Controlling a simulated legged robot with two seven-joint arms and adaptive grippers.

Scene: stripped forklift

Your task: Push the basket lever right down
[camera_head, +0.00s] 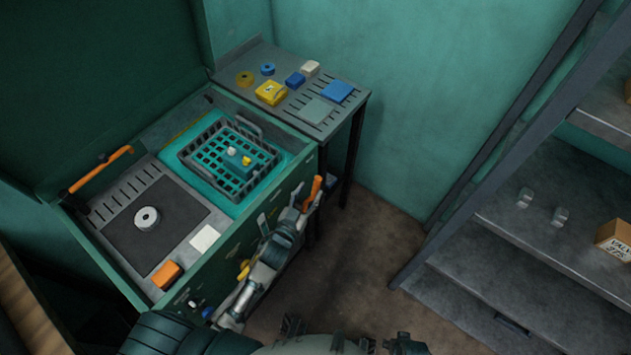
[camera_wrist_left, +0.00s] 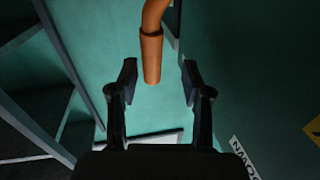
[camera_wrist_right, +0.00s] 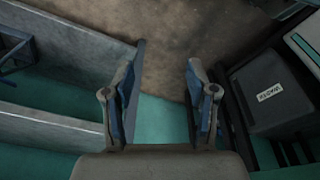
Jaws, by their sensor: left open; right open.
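The basket lever has an orange grip (camera_head: 313,190) at the right end of the green cabinet's front. In the left wrist view the grip (camera_wrist_left: 152,60) hangs between and a little beyond my fingertips, with no visible contact. My left gripper (camera_head: 300,200) is open beside the lever; its fingers (camera_wrist_left: 157,82) stand on either side of the grip's line. My right gripper (camera_wrist_right: 163,75) is open and empty, away from the lever.
A side table (camera_head: 262,55) holds a yellow box (camera_head: 271,92) and small blue things. An orange handle (camera_head: 100,168) stands at the cabinet's left. Metal shelves (camera_head: 540,220) stand at the right. A partly seen label (camera_wrist_left: 245,157) is on the panel. The floor (camera_head: 365,250) between is clear.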

